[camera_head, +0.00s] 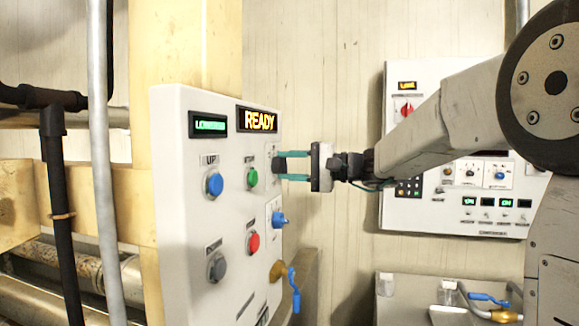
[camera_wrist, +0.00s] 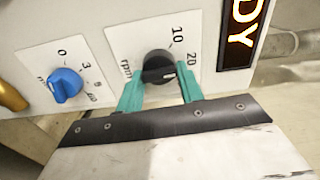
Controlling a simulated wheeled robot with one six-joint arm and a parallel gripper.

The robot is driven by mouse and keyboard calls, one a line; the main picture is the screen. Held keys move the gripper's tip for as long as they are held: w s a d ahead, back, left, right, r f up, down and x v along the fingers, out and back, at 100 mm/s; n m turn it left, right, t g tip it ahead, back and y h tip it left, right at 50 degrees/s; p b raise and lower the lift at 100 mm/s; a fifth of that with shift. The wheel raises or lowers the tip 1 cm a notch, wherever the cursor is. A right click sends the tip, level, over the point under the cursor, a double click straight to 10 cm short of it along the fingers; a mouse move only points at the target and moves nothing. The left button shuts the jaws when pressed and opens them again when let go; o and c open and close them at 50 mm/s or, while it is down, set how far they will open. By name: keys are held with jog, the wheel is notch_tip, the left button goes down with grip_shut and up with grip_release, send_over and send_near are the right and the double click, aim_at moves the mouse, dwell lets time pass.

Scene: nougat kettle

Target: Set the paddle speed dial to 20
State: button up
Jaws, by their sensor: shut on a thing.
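The paddle speed dial is the black knob (camera_wrist: 157,62) in the wrist view, on a white plate marked "rpm" with the numbers 10 and 20 at its upper right and right. My gripper (camera_wrist: 159,78) has its teal fingers on either side of the knob's raised bar and is shut on it. The bar lies nearly level across the knob in this view, and I cannot clearly read which mark it points to. In the head view my gripper (camera_head: 279,166) reaches the panel's right part from the right, and the knob is mostly hidden there.
The white control panel (camera_head: 180,250) has a lit READY display (camera_head: 259,120). A blue knob (camera_wrist: 65,85) sits beside the dial, also seen in the head view (camera_head: 279,219). Green (camera_head: 252,178), red (camera_head: 253,243) and blue (camera_head: 214,184) buttons are close by. A second panel (camera_head: 440,215) stands behind my arm.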

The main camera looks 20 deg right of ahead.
jog(key=shift+m, duration=0.3)
jog(key=o, duration=1)
jog(key=v, duration=0.7)
jog(key=shift+s+d, duration=0.25)
jog(key=shift+d, duration=0.05)
